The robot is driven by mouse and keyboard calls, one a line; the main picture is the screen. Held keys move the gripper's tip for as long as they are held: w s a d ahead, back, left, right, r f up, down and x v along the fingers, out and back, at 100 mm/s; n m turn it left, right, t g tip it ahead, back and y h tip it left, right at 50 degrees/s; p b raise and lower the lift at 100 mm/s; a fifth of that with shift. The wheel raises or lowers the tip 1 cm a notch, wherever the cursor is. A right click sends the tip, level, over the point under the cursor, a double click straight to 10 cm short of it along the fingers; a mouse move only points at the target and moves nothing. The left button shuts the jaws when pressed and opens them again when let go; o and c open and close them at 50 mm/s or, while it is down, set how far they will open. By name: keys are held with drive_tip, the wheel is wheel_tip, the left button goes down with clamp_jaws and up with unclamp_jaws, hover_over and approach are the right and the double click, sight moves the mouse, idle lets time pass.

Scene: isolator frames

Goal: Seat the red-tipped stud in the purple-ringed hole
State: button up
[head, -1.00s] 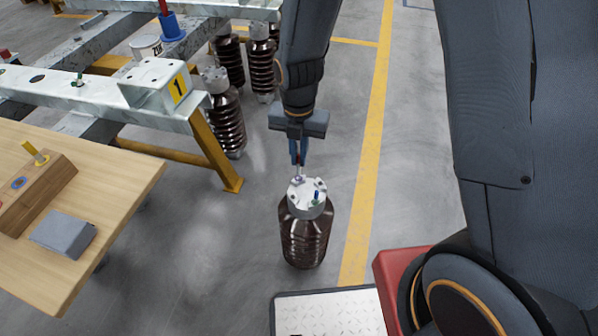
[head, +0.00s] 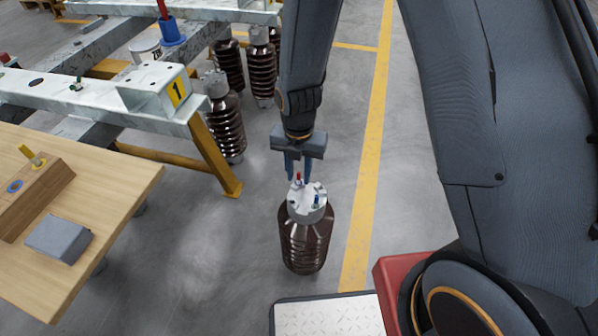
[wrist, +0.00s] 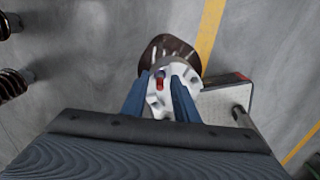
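The red-tipped stud (head: 298,176) stands upright on the pale metal cap (head: 308,208) of a brown ribbed insulator (head: 305,247). Its foot is at the purple-ringed hole (head: 296,184); how deep it sits is hard to tell. In the wrist view, the red tip (wrist: 159,84) shows between the fingers. My gripper (head: 299,177) is open just above the cap, one finger on each side of the stud, with gaps between. A blue-tipped stud (head: 317,201) stands on the same cap, to the right.
A wooden table (head: 110,195) with a wooden block (head: 40,192) and a grey block (head: 59,239) is at left. A metal frame (head: 100,99) and more insulators (head: 225,125) stand behind. A tread plate (head: 325,316) lies in front.

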wheel_tip(320, 180, up, 12)
drive_tip(key=f+p, duration=0.1)
drive_tip(key=p, duration=0.1)
drive_tip(key=s+d+r+m, duration=0.5)
drive_tip(key=s+r+m, duration=0.2)
drive_tip(key=m, duration=0.8)
drive_tip(key=s+d+r+m, duration=0.6)
drive_tip(key=s+r+m, duration=0.1)
drive_tip(key=m, duration=0.9)
drive_tip(key=shift+s+r, duration=0.15)
drive_tip(key=shift+r, duration=0.55)
drive_tip(key=d+r+m+p, duration=0.1)
drive_tip(key=d+r+p, duration=0.3)
drive_tip(key=p, duration=0.8)
drive_tip(key=shift+s+r, duration=0.45)
drive_tip(key=shift+r, duration=0.7)
